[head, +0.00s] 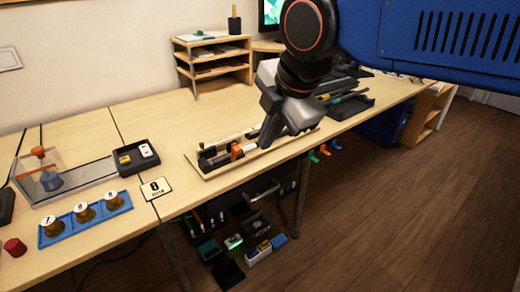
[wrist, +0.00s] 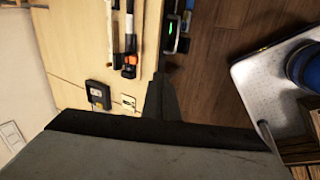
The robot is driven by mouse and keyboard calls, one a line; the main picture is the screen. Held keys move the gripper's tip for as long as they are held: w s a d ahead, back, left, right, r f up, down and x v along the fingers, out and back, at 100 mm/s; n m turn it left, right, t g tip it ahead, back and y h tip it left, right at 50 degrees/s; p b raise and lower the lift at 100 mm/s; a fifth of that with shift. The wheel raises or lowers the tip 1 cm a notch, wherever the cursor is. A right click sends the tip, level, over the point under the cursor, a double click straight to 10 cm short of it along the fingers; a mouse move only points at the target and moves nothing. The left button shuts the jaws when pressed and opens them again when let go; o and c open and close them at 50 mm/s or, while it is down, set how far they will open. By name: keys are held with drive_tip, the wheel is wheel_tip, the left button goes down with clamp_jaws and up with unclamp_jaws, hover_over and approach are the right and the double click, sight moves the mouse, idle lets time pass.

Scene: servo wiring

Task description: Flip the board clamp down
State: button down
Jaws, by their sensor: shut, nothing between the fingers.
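The wooden fixture board (head: 207,176) lies near the table's front edge in the head view, with dark blocks and light strips on it. An orange clamp piece (head: 237,152) stands at its front left part. An orange part (wrist: 131,61) also shows in the wrist view; whether the clamp is up or down is too small to tell. My gripper (head: 266,143) is over the right part of the board, right of the orange piece and apart from it. It is shut and empty, and hides part of the board. Its dark finger (wrist: 163,88) shows in the wrist view.
A dark tray (head: 136,157) with small parts and a number card (head: 156,188) lie left of the board. A wooden shelf (head: 213,60) stands behind. Bare table lies between shelf and board.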

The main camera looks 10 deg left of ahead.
sight(235, 153)
drive_tip(key=shift+s+a+r, duration=0.1)
drive_tip(key=shift+a+r, duration=0.05)
drive_tip(key=shift+a, duration=0.05)
idle(0.3)
drive_tip(key=w+a+f, duration=0.5)
drive_tip(key=a+f, duration=0.1)
drive_tip(key=f, duration=0.2)
drive_tip(key=shift+w+a+f, duration=0.15)
drive_tip(key=shift+w, duration=0.05)
